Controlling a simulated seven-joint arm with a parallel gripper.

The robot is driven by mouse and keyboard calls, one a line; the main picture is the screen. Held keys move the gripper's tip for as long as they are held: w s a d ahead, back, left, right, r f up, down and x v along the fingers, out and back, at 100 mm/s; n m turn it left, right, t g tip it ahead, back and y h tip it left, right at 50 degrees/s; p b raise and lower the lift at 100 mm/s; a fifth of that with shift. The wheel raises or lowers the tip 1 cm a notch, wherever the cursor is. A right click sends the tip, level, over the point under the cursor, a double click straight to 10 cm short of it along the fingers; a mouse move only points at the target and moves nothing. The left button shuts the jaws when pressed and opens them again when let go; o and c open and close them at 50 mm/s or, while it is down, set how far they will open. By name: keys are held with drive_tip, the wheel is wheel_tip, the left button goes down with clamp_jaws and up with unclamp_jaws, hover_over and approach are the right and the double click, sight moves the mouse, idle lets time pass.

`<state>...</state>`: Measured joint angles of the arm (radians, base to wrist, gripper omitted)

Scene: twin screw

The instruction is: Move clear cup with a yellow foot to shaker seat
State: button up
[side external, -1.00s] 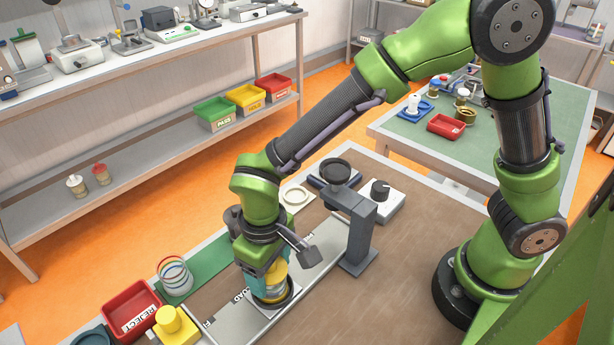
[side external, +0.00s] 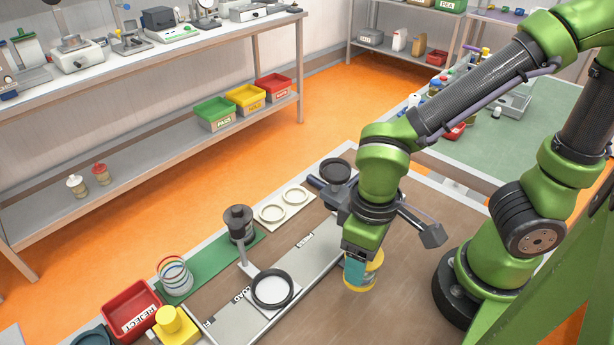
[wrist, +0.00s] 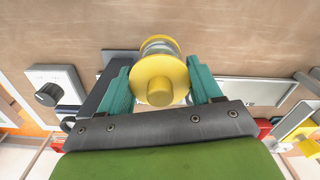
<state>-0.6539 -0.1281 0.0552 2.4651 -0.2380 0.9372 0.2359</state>
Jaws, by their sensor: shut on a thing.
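The clear cup with a yellow foot (wrist: 160,80) is between the teal fingers of my gripper (wrist: 160,95) in the wrist view. In the side view, my gripper (side external: 357,268) is shut on the cup (side external: 368,273) above the brown table, right of the metal plate. My fingers and wrist hide part of the cup. A black ring seat (side external: 272,289) on the metal plate is empty. A dark round seat (side external: 336,172) stands at the back, partly behind my arm. I cannot tell for sure which is the shaker seat.
A white pad with two cream rings (side external: 285,205) and a dark cylinder on a post (side external: 239,222) stand left of my arm. A white box with a dark knob (wrist: 50,90) shows in the wrist view. A red REJECT tray (side external: 132,306) is at front left.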

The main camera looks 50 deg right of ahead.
drive_tip(key=shift+s+d+r, duration=0.2)
drive_tip(key=shift+r, duration=0.05)
wheel_tip(320, 180, up, 15)
drive_tip(key=w+d+m, duration=0.3)
drive_tip(key=w+d, duration=0.3)
drive_tip(key=w, duration=0.3)
drive_tip(key=w+d+m, duration=0.3)
drive_tip(key=w+d, duration=0.2)
drive_tip(key=w, duration=0.4)
drive_tip(key=w+d+m, duration=0.3)
drive_tip(key=w+d, duration=0.3)
drive_tip(key=d, duration=0.6)
drive_tip(key=shift+s+a+f, duration=0.1)
drive_tip(key=shift+a+f, duration=0.05)
drive_tip(key=shift+f, duration=2.6)
drive_tip(key=shift+s+a+f, duration=0.1)
drive_tip(key=shift+f, duration=2.6)
drive_tip(key=shift+s+a+f, duration=0.1)
drive_tip(key=shift+a+f, duration=0.05)
drive_tip(key=shift+f, duration=2.6)
drive_tip(key=shift+f, duration=1.2)
